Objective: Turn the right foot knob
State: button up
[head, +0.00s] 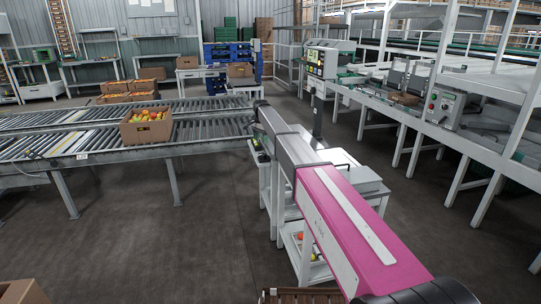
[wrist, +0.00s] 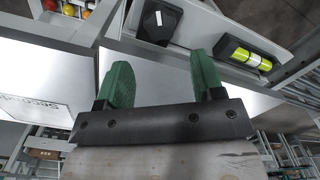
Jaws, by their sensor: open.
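My gripper (wrist: 161,62) shows in the wrist view with two green fingers spread wide apart and nothing between them. Beneath and beyond the fingers is a bare pale metal surface (wrist: 150,75). I cannot tell whether either is a foot knob; no knob shows clearly.
A grey machine with a control box (head: 443,104) stands at the right. A cardboard box corner (head: 22,291) is at bottom left.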

aim_at(261, 155)
notch_tip(261, 155, down, 10)
jog(key=shift+f, duration=0.15)
dwell(0.3)
jog(key=c, duration=0.6)
